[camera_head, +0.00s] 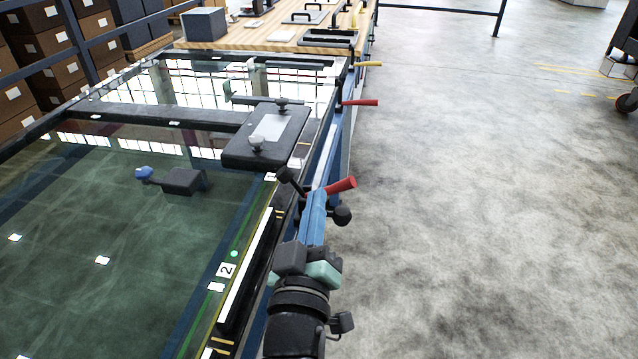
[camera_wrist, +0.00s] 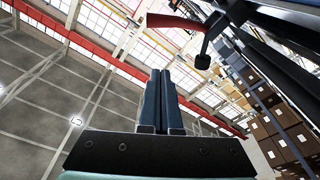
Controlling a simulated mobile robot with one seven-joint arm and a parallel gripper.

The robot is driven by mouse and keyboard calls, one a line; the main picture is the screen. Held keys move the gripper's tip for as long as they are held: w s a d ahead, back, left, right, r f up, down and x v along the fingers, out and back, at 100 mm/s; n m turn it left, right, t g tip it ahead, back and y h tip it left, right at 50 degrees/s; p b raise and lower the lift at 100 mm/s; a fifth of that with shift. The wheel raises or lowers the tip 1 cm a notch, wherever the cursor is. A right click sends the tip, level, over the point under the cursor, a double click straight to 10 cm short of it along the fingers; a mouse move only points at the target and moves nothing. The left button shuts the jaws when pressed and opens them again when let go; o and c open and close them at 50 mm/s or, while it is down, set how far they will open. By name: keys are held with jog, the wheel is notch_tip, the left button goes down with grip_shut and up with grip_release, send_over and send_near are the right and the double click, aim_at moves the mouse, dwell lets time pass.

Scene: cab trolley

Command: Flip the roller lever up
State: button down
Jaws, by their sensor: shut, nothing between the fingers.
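A red-handled lever (camera_head: 342,186) sticks out from the trolley's right side, just beyond my gripper. A second red lever (camera_head: 360,102) and a yellow lever (camera_head: 368,64) stick out farther along the same side. I cannot tell by name which is the roller lever. My gripper (camera_head: 316,196) is shut and empty, its blue fingers together, close to the near red lever; contact cannot be told. In the wrist view the shut fingers (camera_wrist: 162,92) point up the picture. A red lever (camera_wrist: 172,21) and a black knob (camera_wrist: 202,62) show beyond them, apart from the fingertips.
The trolley's glass top (camera_head: 110,235) spreads to the left, with a black carriage plate (camera_head: 240,156) near its right edge. A dark clamp with a blue knob (camera_head: 146,174) is on the glass. A wooden bench (camera_head: 250,35) stands behind. The concrete floor (camera_head: 500,200) at right is clear.

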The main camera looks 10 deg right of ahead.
jog(key=shift+v, duration=0.8)
jog(key=shift+d+r, duration=0.1)
jog(key=shift+r, duration=0.05)
